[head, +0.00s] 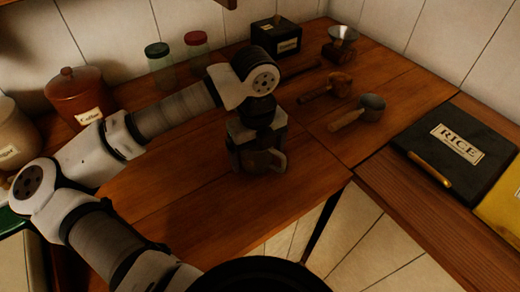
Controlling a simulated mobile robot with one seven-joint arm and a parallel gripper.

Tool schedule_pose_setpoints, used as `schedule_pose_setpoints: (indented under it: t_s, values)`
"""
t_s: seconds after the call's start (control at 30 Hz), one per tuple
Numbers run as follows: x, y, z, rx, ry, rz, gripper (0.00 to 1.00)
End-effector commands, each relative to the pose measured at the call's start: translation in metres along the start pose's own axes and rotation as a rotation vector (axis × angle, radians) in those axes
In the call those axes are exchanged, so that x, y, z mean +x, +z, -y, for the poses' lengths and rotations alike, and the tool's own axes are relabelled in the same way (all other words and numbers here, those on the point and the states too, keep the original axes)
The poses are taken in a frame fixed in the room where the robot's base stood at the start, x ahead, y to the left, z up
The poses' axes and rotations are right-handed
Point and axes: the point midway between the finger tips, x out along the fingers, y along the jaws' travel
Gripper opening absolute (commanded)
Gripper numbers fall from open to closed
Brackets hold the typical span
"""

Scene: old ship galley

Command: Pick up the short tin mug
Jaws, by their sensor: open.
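The short tin mug (268,163) appears as a dark grey shape with a handle on its right side, standing on the wooden counter in the middle of the head view. My gripper (257,148) points down right over it, with its fingers at or around the mug's upper part. The gripper is open. The gripper hides most of the mug, and I cannot tell whether the fingers touch it.
Two wooden-handled scoops (371,106) (338,84) lie right of the gripper. A black box (276,36), lidded glass jars (161,66) and the coffee jar (78,94) stand behind. The rice tin (455,150) lies right. The counter's front edge is near the mug.

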Motion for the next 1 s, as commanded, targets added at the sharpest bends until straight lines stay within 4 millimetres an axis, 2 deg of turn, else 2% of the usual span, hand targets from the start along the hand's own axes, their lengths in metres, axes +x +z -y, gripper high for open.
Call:
schedule_pose_setpoints:
  t_s: [0.13,0.5,0.83,1.0]
  values:
    - [0.000,0.000,0.000,0.000,0.000,0.000,0.92]
    - [0.000,0.000,0.000,-0.001,0.000,0.000,0.43]
    - [-0.003,0.001,0.000,-0.001,0.000,0.002,0.41]
    - [-0.017,0.002,0.000,-0.002,0.001,0.005,0.41]
